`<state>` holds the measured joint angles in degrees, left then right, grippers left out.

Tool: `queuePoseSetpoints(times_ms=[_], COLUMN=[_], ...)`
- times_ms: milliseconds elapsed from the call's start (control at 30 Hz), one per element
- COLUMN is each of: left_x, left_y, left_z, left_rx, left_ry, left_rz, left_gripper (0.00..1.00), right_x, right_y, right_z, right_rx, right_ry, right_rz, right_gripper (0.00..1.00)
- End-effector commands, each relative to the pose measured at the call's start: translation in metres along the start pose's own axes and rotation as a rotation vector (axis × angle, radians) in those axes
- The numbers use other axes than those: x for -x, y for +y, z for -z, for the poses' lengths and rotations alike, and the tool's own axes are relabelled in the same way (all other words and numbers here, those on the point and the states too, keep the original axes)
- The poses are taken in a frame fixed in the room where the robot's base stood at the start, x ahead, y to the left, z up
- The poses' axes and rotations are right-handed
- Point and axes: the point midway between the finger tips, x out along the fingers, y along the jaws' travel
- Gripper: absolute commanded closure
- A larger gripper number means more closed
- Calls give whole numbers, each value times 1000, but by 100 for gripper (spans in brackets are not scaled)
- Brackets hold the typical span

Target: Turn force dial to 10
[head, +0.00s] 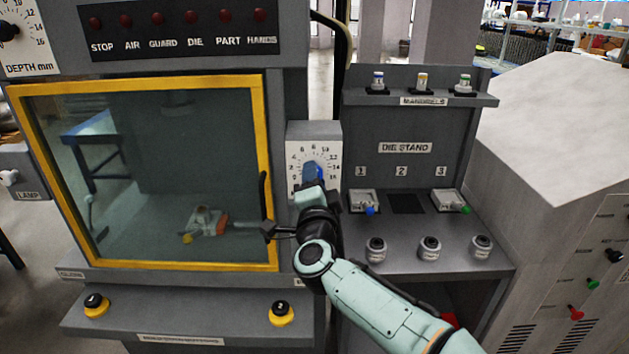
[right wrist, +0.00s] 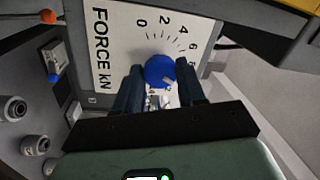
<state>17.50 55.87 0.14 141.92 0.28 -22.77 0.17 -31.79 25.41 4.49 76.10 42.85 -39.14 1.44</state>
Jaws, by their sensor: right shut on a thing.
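The force dial is a blue knob (head: 312,173) on a white scale plate (head: 314,133) to the right of the yellow-framed window. In the right wrist view the blue knob (right wrist: 159,71) sits between my right gripper's two dark fingers (right wrist: 162,92), beside the words FORCE kN. A pale mark shows on the knob's lower right, but I cannot tell the exact number it points at. My right gripper (head: 313,186) is shut on the knob and hides the lower part of the plate in the head view. My left gripper is not in view.
The yellow-framed window (head: 262,130) and its black handle (head: 263,195) are just left of my right gripper. The die stand (head: 405,148), with its shelf and several small parts, is close on the right.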

Motion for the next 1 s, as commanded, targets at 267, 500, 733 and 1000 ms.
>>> queuePoseSetpoints(times_ms=[267,500,733,1000], left_x=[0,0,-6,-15], left_y=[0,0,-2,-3], left_z=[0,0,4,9], left_rx=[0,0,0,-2], left_ry=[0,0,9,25], left_rz=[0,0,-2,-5], left_gripper=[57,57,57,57], right_x=[0,1,27,87], right_y=[-2,-1,-1,-1], right_z=[1,0,0,0], right_rx=[0,1,-1,0], right_ry=[1,0,-1,-2], right_rz=[3,2,3,5], right_gripper=[36,36,36,36])
